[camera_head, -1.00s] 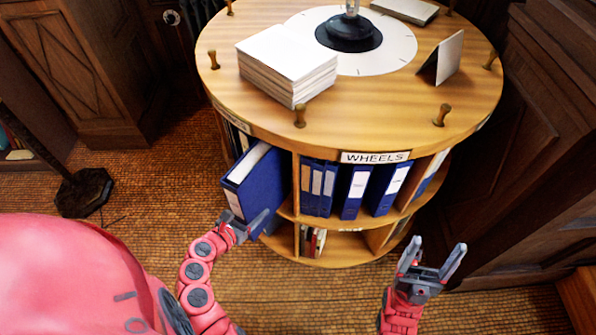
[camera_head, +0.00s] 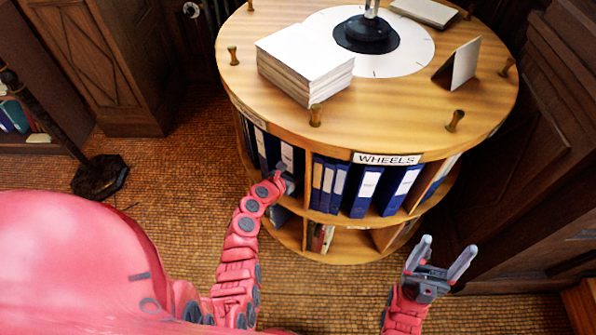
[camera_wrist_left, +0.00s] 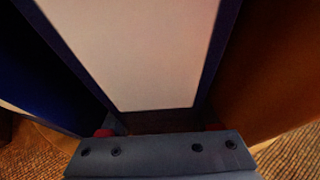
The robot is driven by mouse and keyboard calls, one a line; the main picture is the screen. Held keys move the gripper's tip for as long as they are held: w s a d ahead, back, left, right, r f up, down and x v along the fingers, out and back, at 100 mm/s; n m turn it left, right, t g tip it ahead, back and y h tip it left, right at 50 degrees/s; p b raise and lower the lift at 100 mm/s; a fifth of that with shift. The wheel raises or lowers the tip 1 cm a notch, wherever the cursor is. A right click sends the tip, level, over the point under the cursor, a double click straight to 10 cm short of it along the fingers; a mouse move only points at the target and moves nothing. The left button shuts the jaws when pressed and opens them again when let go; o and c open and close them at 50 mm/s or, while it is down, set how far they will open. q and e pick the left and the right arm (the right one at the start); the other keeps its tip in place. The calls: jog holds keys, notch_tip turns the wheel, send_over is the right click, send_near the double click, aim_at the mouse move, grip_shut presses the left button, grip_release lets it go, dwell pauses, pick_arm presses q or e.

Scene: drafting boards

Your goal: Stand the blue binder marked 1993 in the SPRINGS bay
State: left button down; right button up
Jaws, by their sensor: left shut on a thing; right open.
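My left gripper (camera_head: 287,184) is shut on a blue binder (camera_head: 291,156) with a pale spine label. The binder stands upright in the bay left of the WHEELS bay, its spine facing out. In the left wrist view, the binder's large white label (camera_wrist_left: 140,45) fills the middle above the gripper (camera_wrist_left: 160,140); no year can be read. The sign over that bay (camera_head: 250,116) is too slanted to read. My right gripper (camera_head: 446,257) is open and empty, low in front of the round stand.
The WHEELS sign (camera_head: 387,159) hangs over several blue binders. Another blue binder (camera_wrist_left: 45,75) is left of the held one and a wooden divider (camera_wrist_left: 265,70) is right. A paper stack (camera_head: 305,58) lies on the round top (camera_head: 400,115). The floor in front is clear.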

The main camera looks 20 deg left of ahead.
pick_arm(q)
jog(key=shift+w+a+f, duration=0.1)
jog(key=shift+f, duration=0.55)
jog(key=shift+f, duration=0.2)
jog(key=shift+c, duration=0.6)
grip_release()
